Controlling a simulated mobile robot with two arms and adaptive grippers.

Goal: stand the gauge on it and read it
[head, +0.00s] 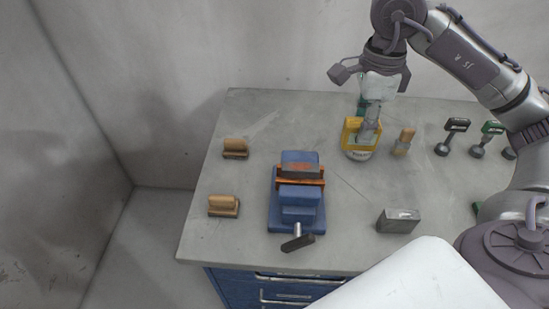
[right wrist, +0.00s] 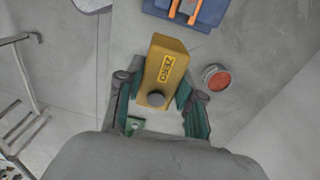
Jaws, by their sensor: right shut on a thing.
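The yellow gauge (right wrist: 168,68) with a ZERO label and a dark round knob is between the fingers of my right gripper (right wrist: 158,98), which is shut on it. In the head view the gauge (head: 348,136) shows in part below my right gripper (head: 367,115), toward the back of the bench. A blue vise (head: 297,205) with orange jaws stands left of it and holds a grey block (head: 300,171). The vise's edge (right wrist: 206,14) shows at the top of the right wrist view, apart from the gauge. My left gripper is not in view.
A small round pot (right wrist: 216,77) with reddish contents is close to the gauge. A loose grey block (head: 398,220) is right of the vise.

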